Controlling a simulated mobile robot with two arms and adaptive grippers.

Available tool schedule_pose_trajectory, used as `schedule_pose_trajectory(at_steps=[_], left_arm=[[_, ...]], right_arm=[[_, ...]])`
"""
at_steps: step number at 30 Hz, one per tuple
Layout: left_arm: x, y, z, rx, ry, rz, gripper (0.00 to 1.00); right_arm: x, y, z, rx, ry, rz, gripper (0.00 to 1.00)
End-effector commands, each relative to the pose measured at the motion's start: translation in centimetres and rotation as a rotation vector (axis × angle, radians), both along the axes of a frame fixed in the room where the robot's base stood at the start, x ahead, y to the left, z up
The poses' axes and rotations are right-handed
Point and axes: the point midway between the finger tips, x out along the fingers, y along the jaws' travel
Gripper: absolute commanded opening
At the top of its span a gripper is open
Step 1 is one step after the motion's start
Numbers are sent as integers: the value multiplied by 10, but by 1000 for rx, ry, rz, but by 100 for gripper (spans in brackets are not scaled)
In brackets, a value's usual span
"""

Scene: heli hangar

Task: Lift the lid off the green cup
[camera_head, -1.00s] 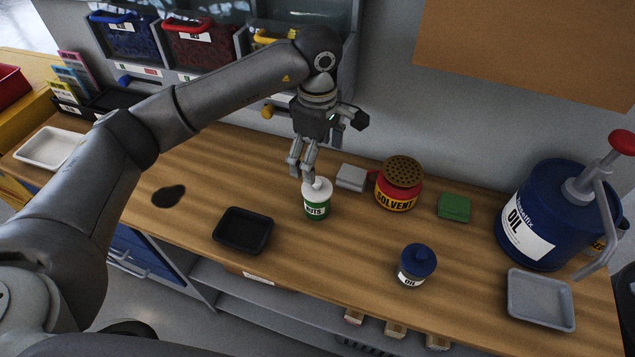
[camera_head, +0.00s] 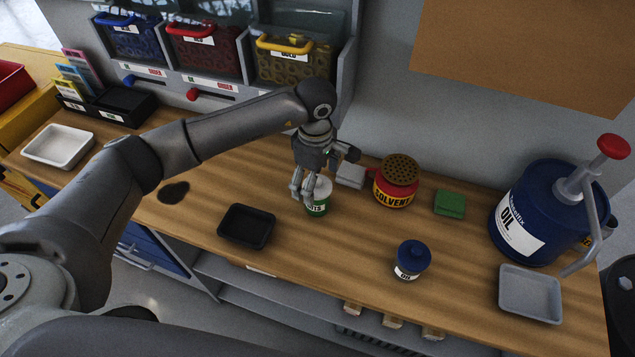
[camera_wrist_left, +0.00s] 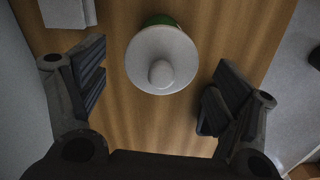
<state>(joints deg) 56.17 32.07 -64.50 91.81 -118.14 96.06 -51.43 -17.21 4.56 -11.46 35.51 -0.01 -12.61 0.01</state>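The green cup (camera_head: 318,209) stands upright on the wooden workbench, with a white lid (camera_head: 322,188) on top. My left gripper (camera_head: 304,197) is lowered at the cup, and its fingers hide part of the lid and label. In the left wrist view the round white lid with its knob (camera_wrist_left: 162,62) lies ahead, between the two spread finger pads of the left gripper (camera_wrist_left: 152,92). Gaps show on both sides, so the fingers do not touch it. A sliver of the green cup (camera_wrist_left: 160,20) shows behind the lid. My right gripper is not in view.
A grey block (camera_head: 351,174) and a red solvent pot (camera_head: 396,190) stand just right of the cup. A black tray (camera_head: 246,226) is to its left front. A blue oil jar (camera_head: 412,261), green block (camera_head: 450,203), grey tray (camera_head: 530,293) and oil can (camera_head: 535,215) are farther right.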

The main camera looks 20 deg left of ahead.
Motion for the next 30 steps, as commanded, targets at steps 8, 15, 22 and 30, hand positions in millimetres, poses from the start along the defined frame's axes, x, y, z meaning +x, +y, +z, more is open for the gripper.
schedule_pose_trajectory(at_steps=[8, 15, 22, 30], left_arm=[[0, 0, 0, 0, 0, 0, 50], [0, 0, 0, 0, 0, 0, 50], [1, 0, 4, 0, -2, 0, 50], [-5, -2, 36, -1, -6, -4, 50]], right_arm=[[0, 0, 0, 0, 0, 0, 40], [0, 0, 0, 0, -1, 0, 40], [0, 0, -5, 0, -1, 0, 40], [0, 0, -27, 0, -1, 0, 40]])
